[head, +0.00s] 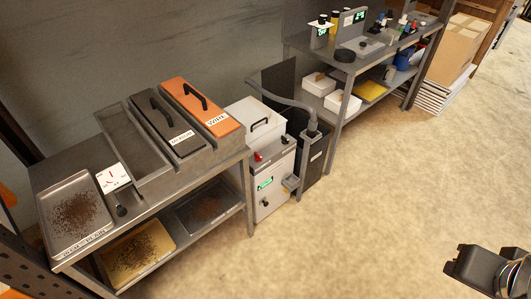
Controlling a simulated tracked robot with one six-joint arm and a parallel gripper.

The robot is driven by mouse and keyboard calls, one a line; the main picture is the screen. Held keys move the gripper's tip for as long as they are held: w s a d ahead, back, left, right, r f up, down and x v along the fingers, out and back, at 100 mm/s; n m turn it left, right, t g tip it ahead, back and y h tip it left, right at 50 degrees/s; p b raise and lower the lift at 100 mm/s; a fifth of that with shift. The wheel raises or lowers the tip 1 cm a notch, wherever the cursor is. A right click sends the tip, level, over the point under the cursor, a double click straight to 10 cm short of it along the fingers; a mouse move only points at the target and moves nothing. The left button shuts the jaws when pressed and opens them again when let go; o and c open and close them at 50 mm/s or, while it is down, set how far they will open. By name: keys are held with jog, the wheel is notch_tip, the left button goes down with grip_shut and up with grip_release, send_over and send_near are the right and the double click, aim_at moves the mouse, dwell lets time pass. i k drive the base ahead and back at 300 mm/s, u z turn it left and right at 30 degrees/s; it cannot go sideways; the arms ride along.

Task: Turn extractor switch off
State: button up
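The extractor looks to be the pale box unit (268,170) on the floor between the two benches, with a grey hose (285,98) bending over to a dark bin (315,150). Its front has a red knob or switch (258,157), a lit green panel (265,184) and a small dark knob (264,202). Part of my arm shows at the lower right, far from the unit; no gripper fingers are visible.
A second bench (330,60) with small devices stands behind. Cardboard boxes (455,50) are at the back right. The floor in front is clear.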

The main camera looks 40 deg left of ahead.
aim_at(258, 158)
jog(key=i, duration=1.65)
jog(key=u, duration=3)
